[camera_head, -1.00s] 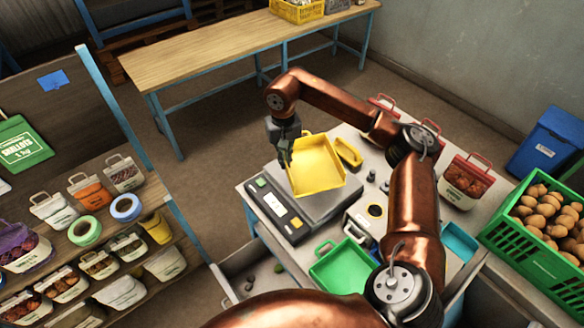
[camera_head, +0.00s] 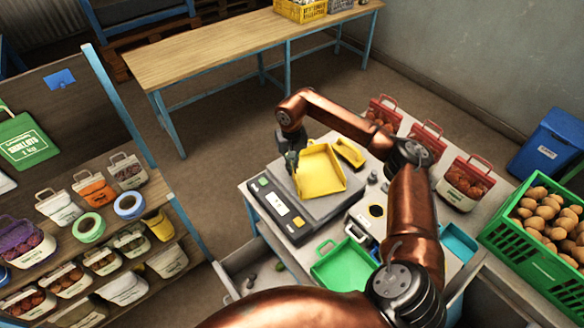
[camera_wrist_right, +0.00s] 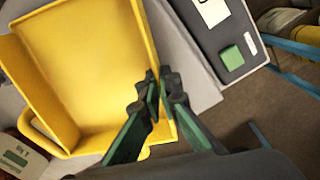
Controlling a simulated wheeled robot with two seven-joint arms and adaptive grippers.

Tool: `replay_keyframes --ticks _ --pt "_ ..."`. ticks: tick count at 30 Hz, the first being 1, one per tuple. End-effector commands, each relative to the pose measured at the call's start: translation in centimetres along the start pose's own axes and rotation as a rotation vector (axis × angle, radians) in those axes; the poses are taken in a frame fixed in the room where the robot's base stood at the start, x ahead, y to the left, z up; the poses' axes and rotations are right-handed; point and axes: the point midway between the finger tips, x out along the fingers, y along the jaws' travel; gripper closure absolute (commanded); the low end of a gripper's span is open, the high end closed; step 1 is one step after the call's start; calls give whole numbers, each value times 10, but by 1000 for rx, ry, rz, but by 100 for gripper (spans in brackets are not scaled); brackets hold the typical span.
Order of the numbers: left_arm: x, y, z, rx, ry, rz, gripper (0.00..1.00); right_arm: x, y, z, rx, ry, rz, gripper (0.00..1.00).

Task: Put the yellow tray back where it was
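The yellow tray (camera_head: 322,171) is a shallow open pan, empty, over the grey plate of the scale (camera_head: 282,206) in the head view. I cannot tell whether it rests on the plate or hangs just above it. My right gripper (camera_head: 292,162) is at its left wall. In the right wrist view, the gripper (camera_wrist_right: 163,92) has its green-padded fingers close together on either side of the yellow tray's (camera_wrist_right: 90,65) wall, apparently pinching it. The fingers partly hide that wall. My left gripper is not in view.
A smaller yellow scoop (camera_head: 350,152) lies behind the tray. A green tray (camera_head: 344,264) sits in front. Red-topped sacks (camera_head: 466,184) line the bench's right side, beside a green crate (camera_head: 530,244) of potatoes. A shelf of sacks (camera_head: 92,228) stands left.

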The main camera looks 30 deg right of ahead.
Motion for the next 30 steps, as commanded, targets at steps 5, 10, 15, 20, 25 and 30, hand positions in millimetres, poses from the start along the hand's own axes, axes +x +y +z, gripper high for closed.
replay_keyframes --ticks 5,10,15,20,25,30 --pt "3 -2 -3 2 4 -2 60 3 0 0 0 -1 0 94" --pt "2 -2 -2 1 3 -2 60 3 0 0 0 -1 0 82" --pt "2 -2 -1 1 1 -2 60 3 0 0 0 0 0 78" --pt "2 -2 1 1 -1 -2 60 2 0 0 0 0 0 78" --pt "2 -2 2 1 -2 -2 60 -11 -1 -1 0 3 -1 78" --pt "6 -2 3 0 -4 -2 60 -44 0 -1 0 4 0 78"
